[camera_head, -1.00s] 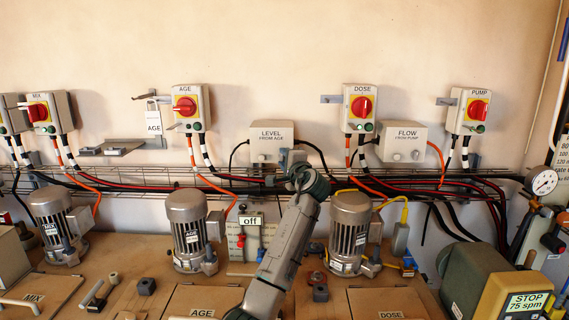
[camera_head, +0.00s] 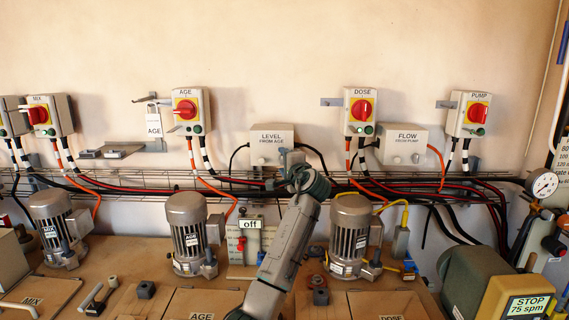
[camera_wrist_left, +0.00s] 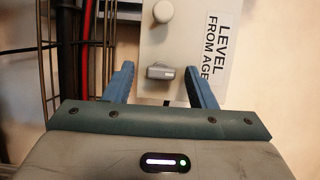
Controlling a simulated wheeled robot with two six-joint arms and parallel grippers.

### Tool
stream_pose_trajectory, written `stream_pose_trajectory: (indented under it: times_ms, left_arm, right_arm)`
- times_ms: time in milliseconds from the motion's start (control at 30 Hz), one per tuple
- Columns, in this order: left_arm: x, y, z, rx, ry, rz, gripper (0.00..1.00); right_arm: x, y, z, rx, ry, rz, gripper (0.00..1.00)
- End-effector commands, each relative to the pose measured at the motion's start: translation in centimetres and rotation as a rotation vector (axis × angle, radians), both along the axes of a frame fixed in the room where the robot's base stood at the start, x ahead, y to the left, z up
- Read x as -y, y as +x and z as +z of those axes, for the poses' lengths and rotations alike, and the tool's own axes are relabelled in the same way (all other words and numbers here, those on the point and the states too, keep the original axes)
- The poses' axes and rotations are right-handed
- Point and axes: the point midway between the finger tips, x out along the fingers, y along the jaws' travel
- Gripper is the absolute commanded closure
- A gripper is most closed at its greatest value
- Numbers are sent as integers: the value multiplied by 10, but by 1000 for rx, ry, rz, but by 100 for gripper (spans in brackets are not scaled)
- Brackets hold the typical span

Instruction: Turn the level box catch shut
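The level box (camera_head: 259,150) is a pale grey wall box labelled LEVEL FROM AGE, left of centre in the head view. In the left wrist view its face (camera_wrist_left: 187,30) shows a round pale knob (camera_wrist_left: 163,11) and a small grey catch (camera_wrist_left: 174,72). My left gripper (camera_wrist_left: 160,82) is open, with one blue finger on each side of the catch and clear gaps to both. In the head view my left gripper (camera_head: 291,161) covers the box's lower right part. My right gripper is not in view.
A wire cable tray (camera_head: 232,181) with red, black and orange cables runs just below the box. The flow box (camera_head: 402,150) and the DOSE switch (camera_head: 361,110) are to the right, the AGE switch (camera_head: 187,109) to the left. Motors (camera_head: 187,232) stand below.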

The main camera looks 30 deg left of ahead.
Motion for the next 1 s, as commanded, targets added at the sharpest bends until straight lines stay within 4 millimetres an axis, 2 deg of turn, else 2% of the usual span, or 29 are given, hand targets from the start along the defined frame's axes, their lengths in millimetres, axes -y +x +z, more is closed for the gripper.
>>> stream_pose_trajectory:
  times_ms: [267, 700, 833, 1000]
  left_arm:
    - [5, -3, -1, 2, 1, -1, 49]
    - [69, -50, -2, 4, -3, -3, 49]
    - [82, -59, -1, 2, -1, -2, 49]
    - [87, -64, 0, 1, -1, 0, 49]
  right_arm:
    - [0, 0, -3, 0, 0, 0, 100]
    - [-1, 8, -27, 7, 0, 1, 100]
    - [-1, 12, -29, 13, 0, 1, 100]
    - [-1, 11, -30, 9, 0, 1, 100]
